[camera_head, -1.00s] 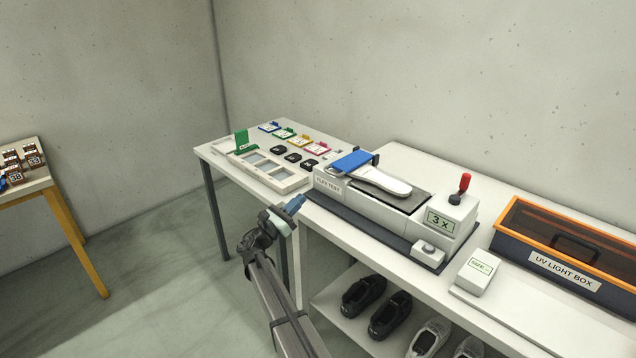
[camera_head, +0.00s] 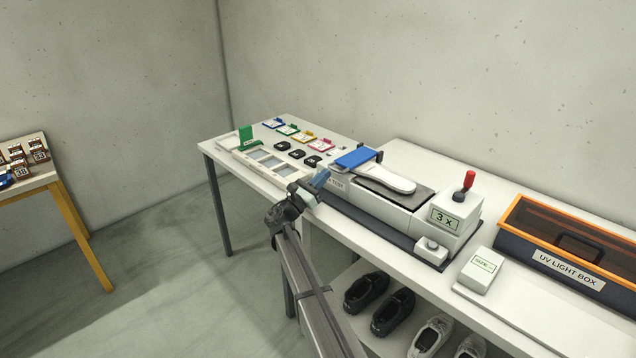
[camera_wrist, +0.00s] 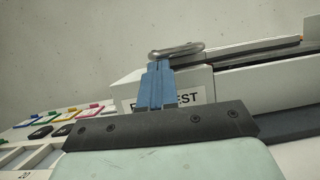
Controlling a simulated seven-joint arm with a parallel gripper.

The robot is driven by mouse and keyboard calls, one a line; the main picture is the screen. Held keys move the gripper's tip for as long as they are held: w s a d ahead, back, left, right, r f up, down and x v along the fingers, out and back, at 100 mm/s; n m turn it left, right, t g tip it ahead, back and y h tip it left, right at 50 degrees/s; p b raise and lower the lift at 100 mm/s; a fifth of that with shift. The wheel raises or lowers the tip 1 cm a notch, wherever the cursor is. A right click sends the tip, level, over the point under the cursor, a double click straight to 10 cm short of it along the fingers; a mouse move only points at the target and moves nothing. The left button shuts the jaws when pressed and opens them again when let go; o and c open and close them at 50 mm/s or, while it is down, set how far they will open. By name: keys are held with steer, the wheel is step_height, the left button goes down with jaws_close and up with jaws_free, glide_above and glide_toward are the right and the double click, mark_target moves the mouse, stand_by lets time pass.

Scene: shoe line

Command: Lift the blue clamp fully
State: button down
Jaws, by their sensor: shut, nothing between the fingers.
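The blue clamp (camera_head: 355,158) lies flat across the left end of a white shoe sole (camera_head: 392,181) on the flex test machine (camera_head: 388,208). My gripper (camera_head: 322,177) is at the machine's left end, lower than the clamp and apart from it. Its blue fingers are pressed together and empty. In the wrist view the shut fingers (camera_wrist: 158,84) point up in front of the machine's label (camera_wrist: 188,97), hiding part of it. A grey rounded loop (camera_wrist: 176,49) shows just past the fingertips. I cannot tell whether it belongs to the clamp, whose blue top I cannot make out there.
A white tray (camera_head: 238,147), a green stand (camera_head: 245,138) and several coloured cards are on the table to the left. A red-knobbed lever (camera_head: 468,181) stands on the machine's right end. The UV light box (camera_head: 570,240) is farther right. Shoes sit on a shelf below.

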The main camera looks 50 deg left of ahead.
steer(key=shift+r, duration=0.1)
stand_by(0.3)
steer(key=w+r+g, duration=0.4)
steer(key=r+g, duration=0.1)
steer(key=r, duration=0.4)
steer(key=w+r+g, duration=0.3)
steer(key=r+g, duration=0.3)
steer(key=r, duration=0.4)
steer(key=w+r+g, duration=0.2)
steer(key=w, duration=0.6)
steer(key=w+r+g, duration=0.1)
steer(key=w+r, duration=0.2)
steer(key=w, duration=0.6)
steer(key=shift+w+g, duration=0.15)
steer(key=shift+g, duration=0.25)
steer(key=shift+w+f, duration=0.1)
steer(key=shift+r, duration=0.2)
